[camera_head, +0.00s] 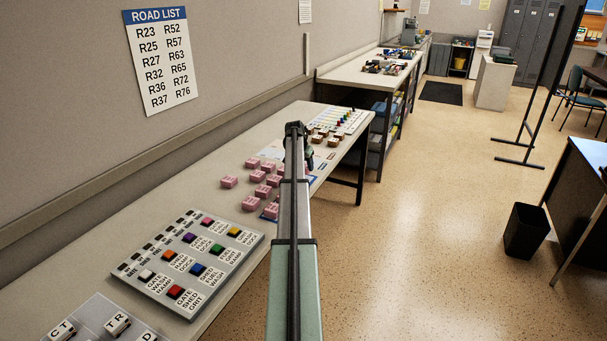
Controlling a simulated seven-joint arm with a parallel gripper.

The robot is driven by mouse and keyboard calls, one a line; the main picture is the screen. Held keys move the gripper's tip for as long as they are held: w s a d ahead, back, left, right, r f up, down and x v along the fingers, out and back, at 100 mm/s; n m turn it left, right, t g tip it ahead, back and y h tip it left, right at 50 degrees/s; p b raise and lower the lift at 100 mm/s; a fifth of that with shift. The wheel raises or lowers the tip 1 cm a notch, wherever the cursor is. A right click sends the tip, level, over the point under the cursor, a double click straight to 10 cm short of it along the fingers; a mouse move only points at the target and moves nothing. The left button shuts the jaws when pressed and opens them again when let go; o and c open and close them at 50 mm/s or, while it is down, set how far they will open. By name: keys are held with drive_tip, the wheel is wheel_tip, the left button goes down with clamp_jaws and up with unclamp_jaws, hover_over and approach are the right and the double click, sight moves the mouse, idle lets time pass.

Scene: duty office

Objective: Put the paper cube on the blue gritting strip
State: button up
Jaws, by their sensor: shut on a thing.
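My gripper (309,160) hangs from the far end of my arm over the middle of the long table, only partly visible. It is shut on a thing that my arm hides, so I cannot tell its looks. Several pink labelled cubes (229,182) stand on the table left of the arm. Several brown and tan cubes (316,139) stand beyond the gripper. Which blue part is the gritting strip, and which cube is the paper cube, I cannot tell.
A grey panel with coloured buttons (187,262) lies nearer on the table (205,197). A board with coloured pegs (341,121) lies at its far end. The wall carries a road list (160,60). A black bin (525,230) stands on the open floor at right.

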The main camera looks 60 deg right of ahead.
drive_tip(key=shift+f, duration=1.85)
drive_tip(key=shift+f, duration=0.15)
drive_tip(key=o, duration=1.4)
drive_tip(key=shift+c, duration=0.2)
drive_tip(key=v, duration=1.2)
